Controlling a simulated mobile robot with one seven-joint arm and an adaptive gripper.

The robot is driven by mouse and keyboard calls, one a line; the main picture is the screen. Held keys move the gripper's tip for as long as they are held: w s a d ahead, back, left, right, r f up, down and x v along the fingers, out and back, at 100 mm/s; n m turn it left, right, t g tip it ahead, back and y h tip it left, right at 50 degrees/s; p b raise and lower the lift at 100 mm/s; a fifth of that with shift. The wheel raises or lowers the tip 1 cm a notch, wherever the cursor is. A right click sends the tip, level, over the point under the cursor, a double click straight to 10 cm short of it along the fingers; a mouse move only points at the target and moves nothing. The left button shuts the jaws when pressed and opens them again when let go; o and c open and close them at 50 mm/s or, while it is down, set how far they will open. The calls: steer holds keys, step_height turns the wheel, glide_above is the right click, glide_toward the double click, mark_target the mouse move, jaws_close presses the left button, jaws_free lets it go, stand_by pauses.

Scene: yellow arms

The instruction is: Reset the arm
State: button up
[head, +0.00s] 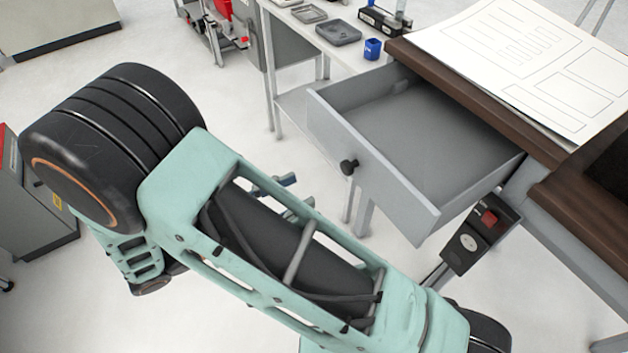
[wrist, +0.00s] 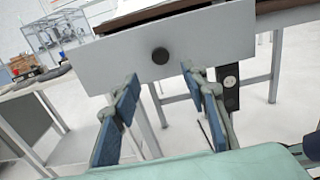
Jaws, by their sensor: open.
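My gripper (wrist: 163,118) shows in the wrist view with its two blue-padded fingers spread apart and nothing between them. It is open, below and in front of an open grey drawer (wrist: 185,48) with a round black knob (wrist: 160,56). In the head view my arm's mint-green links cross the lower part of the picture. A bit of a blue finger (head: 276,184) shows behind the arm there; most of the gripper is hidden. The drawer (head: 425,125) is pulled out and looks empty in the head view, with its knob (head: 349,167) on the front panel.
The drawer sits under a brown-edged worktop (head: 470,95) bearing a large paper sheet (head: 530,65). A black box with a red switch (head: 481,232) hangs beside the drawer. A side table holds grey trays (head: 338,33) and a blue cup (head: 373,48). Open floor lies left of the drawer.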

steer(key=shift+v, duration=0.8)
